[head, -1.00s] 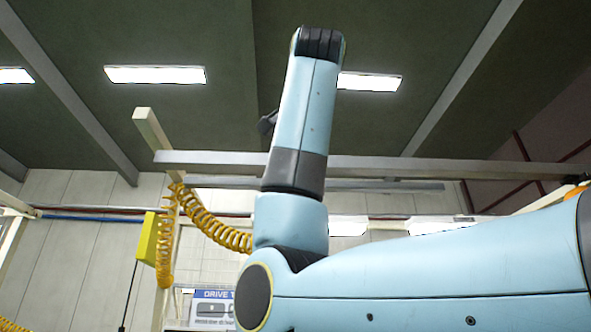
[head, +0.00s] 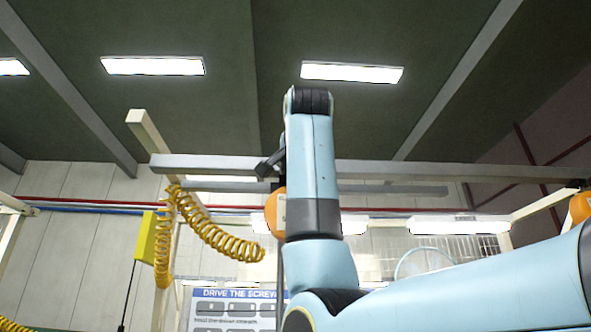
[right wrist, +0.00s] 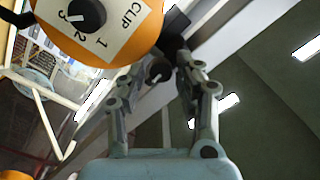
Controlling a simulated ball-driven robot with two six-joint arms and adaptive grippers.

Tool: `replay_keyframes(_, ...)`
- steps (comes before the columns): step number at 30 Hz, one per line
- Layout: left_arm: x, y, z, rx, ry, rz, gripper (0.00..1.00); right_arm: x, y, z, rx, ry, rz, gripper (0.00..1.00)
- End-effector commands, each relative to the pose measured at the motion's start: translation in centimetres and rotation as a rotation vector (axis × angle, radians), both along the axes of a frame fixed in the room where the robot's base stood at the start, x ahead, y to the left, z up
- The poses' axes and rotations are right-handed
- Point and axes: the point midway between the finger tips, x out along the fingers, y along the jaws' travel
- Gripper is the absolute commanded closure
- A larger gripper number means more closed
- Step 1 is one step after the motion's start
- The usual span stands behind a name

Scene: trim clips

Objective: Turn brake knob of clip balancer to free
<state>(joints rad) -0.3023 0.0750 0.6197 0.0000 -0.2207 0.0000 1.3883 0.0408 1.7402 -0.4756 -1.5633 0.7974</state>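The orange clip balancer (right wrist: 110,50) fills the top left of the right wrist view. Its pale label reads CLIP with numbers 1, 2 and 3 around a black dial knob (right wrist: 86,14). A smaller dark knob with a pale mark (right wrist: 158,72) shows between the fingers of my right gripper (right wrist: 157,70), which look apart, with nothing clearly held. I cannot tell whether a finger touches this knob. In the head view the balancer (head: 272,214) is mostly hidden behind my raised right arm. My left gripper is not in view.
A grey overhead rail (head: 400,171) crosses behind my arm. A yellow coiled hose (head: 220,238) and a yellow box (head: 146,237) hang at left. Another orange unit (head: 581,206) hangs at the right edge. A sign (head: 235,305) stands low behind.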

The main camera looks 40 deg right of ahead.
Motion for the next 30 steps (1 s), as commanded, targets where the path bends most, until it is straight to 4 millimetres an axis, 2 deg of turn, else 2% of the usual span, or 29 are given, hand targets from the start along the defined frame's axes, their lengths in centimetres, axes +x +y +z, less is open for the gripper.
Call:
replay_keyframes(1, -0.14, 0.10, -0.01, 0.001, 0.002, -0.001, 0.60, -0.02, 0.01, 0.01, 0.000, 0.000, 0.000, 0.74)
replay_keyframes(7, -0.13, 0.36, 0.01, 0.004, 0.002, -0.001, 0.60, -0.02, 0.01, 0.01, 0.000, 0.000, 0.000, 1.00)
replay_keyframes(20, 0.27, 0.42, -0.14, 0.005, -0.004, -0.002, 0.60, 0.01, 0.03, -0.04, -0.053, 0.034, 0.001, 1.00)
replay_keyframes(30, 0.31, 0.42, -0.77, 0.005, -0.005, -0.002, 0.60, 0.00, 0.06, -0.06, -0.269, 0.166, 0.001, 1.00)
